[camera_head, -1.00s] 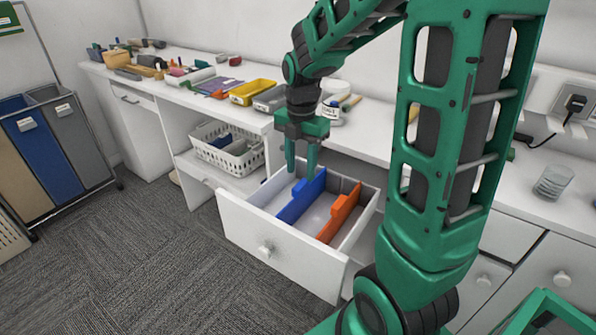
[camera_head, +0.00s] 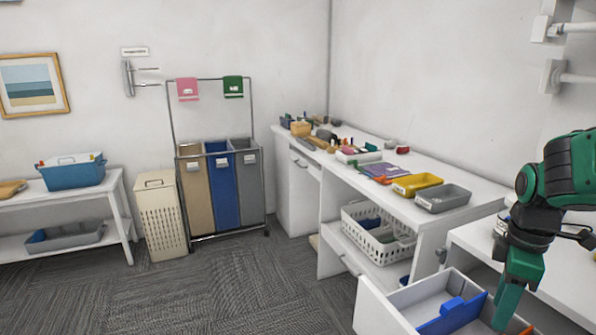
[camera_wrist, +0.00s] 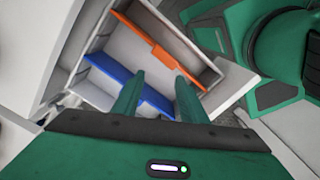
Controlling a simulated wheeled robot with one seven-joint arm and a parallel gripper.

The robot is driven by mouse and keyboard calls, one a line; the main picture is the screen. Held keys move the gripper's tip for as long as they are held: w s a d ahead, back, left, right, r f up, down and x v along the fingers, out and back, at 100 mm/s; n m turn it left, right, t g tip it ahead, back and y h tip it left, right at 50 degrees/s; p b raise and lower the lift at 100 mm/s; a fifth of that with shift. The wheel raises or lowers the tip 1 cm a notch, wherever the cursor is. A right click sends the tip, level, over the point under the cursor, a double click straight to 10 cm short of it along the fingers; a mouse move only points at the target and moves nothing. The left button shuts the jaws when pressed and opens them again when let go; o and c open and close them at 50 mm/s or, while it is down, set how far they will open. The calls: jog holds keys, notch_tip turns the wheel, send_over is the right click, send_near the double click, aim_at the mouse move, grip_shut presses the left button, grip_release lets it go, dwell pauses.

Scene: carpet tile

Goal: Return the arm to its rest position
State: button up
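My green gripper (camera_head: 513,300) points down over the open drawer (camera_head: 378,310) at the lower right of the head view. In the wrist view the gripper (camera_wrist: 158,88) has its two fingers apart, with nothing between them. The drawer holds a blue divider (camera_head: 455,315) and an orange divider (camera_wrist: 160,50). The fingers overlap the blue divider in the wrist view. I cannot tell whether they touch it. The drawer's near part is cut off in the head view.
A white desk carries a yellow tray (camera_head: 416,181) and a grey tray (camera_head: 443,198). A white basket (camera_head: 378,240) sits on the shelf below. A sorter with a blue bin (camera_head: 222,190) and a hamper (camera_head: 160,217) stand further left. The carpet (camera_head: 240,290) is clear.

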jog(key=s+m, duration=1.3)
jog(key=m, duration=0.4)
jog(key=shift+s+d+r, duration=0.2)
jog(key=shift+s+d, duration=0.15)
jog(key=shift+d, duration=0.05)
jog(key=shift+w+f, duration=0.25)
jog(key=shift+w, duration=0.4)
